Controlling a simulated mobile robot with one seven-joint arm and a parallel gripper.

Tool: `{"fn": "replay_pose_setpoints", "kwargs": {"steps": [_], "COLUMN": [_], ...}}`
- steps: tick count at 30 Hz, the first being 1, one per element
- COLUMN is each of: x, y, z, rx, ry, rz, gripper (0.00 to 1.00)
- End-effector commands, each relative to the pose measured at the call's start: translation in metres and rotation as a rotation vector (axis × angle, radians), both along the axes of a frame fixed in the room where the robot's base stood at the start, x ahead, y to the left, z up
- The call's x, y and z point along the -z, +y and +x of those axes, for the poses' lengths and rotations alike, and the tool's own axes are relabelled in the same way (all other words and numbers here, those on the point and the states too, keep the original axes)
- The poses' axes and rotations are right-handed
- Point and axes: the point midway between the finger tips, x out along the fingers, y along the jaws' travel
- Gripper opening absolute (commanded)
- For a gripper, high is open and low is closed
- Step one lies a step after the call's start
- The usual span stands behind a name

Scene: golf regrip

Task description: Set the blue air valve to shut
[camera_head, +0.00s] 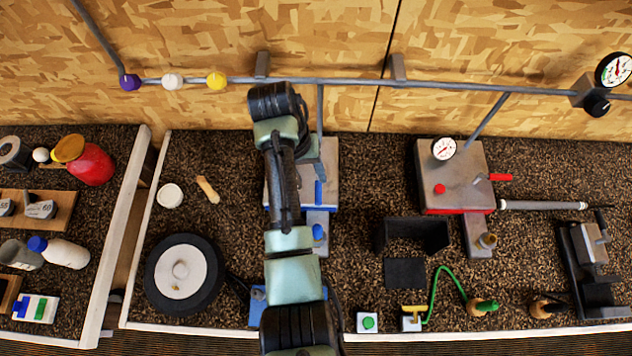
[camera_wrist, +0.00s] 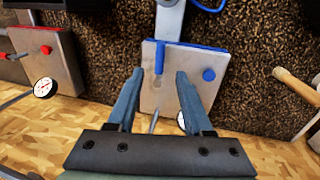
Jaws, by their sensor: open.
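The blue air valve (camera_wrist: 159,57) is a blue lever on a grey box (camera_wrist: 166,92) with a blue edge. In the head view the lever (camera_head: 319,193) runs up and down the picture, in line with the outlet block below it. My gripper (camera_wrist: 160,75) is open and empty, pointing at the box. In the wrist view the lever shows between and just beyond the two fingertips; I cannot tell the gap in depth. A blue button (camera_wrist: 209,74) sits beside the lever. The box's gauge is mostly hidden behind a finger. My arm covers the box's left part in the head view.
A similar box with a red lever (camera_head: 500,177) and gauge (camera_head: 443,148) stands to the right. A pipe (camera_head: 350,82) runs along the back wall. A round black-and-white disc (camera_head: 183,273) lies at left. Dark bench surface is free between the two boxes.

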Motion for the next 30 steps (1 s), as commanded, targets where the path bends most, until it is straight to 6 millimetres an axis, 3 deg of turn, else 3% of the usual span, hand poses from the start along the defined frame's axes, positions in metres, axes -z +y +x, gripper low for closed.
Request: {"fn": "replay_pose_setpoints", "kwargs": {"steps": [6,12,26,30], "x": [0.042,0.067,0.077,0.077], "y": [-0.009,-0.014,-0.016,-0.016], "z": [-0.001,0.000,0.000,0.000], "rx": [0.002,0.002,0.001,0.001], "ry": [0.004,0.001,-0.001,-0.001], "rz": [0.000,0.000,0.000,0.000], "gripper": [0.51,0.51,0.51,0.27]}}
